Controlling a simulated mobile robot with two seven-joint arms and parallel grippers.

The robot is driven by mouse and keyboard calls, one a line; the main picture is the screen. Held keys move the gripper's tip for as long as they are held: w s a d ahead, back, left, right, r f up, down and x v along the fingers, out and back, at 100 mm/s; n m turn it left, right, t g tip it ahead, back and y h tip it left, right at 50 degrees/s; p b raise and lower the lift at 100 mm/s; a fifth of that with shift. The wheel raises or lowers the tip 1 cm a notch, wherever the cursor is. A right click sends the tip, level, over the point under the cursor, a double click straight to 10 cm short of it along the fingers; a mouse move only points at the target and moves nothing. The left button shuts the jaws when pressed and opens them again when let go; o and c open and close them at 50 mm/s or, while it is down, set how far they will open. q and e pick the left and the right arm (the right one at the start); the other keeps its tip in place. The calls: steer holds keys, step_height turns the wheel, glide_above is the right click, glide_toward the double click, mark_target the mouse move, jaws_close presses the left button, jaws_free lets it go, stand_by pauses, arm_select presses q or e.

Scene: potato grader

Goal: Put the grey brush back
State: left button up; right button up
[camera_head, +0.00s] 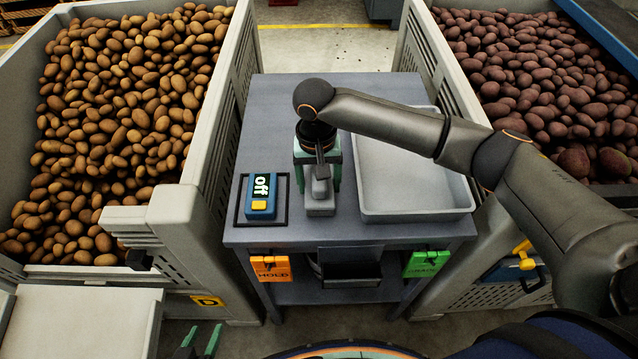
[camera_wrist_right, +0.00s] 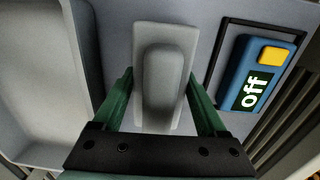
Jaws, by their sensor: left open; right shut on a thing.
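The grey brush (camera_head: 320,202) is at the front of the blue-grey table, between the blue switch box and the grey tray. My right gripper (camera_head: 317,178) reaches down over it from above and is shut on it. In the right wrist view the brush (camera_wrist_right: 163,85) lies between the two green fingers of the right gripper (camera_wrist_right: 163,108). I cannot tell whether the brush touches the table top. My left gripper (camera_head: 202,342) is low at the bottom left edge, open and empty, with only its green fingers showing.
The blue box reading "off" (camera_head: 261,197) sits left of the brush in a dark frame. The empty grey tray (camera_head: 410,215) is to the right. Crates of brown potatoes (camera_head: 130,90) and reddish potatoes (camera_head: 540,75) flank the table. Orange (camera_head: 270,268) and green (camera_head: 427,263) tags hang in front.

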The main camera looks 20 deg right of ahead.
steer(key=shift+f, duration=0.45)
steer(key=o, duration=1.4)
steer(key=shift+f, duration=0.1)
steer(key=r, duration=1.2)
steer(key=shift+w+a+r+p, duration=0.15)
steer(key=shift+a+p, duration=0.05)
steer(key=shift+p, duration=0.15)
